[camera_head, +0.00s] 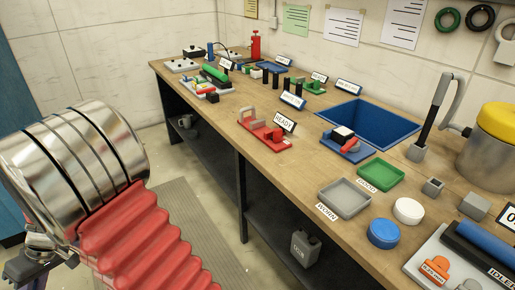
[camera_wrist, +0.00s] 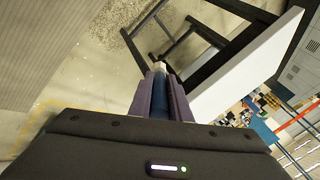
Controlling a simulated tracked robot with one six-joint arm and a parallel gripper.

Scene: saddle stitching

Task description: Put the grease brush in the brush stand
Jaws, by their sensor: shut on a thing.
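In the wrist view my gripper (camera_wrist: 160,98) is shut on a slim dark blue thing with a pale tip, taken to be the grease brush (camera_wrist: 159,92). It points away from the wrist between the two purple-grey fingers, and its near end is hidden. My gripper is away from the bench top, with floor and dark frame legs beyond it. In the head view a small grey block with an opening (camera_head: 432,187) stands at the right of the bench; it may be the brush stand, but I cannot tell for sure.
The long wooden bench (camera_head: 215,122) holds a blue bin (camera_head: 370,124), green tray (camera_head: 380,174), grey tray (camera_head: 345,198), blue lid (camera_head: 383,233), white lid (camera_head: 408,210) and a yellow-topped metal pot (camera_head: 487,150). A black upright with a grey hook (camera_head: 437,112) stands beside the pot.

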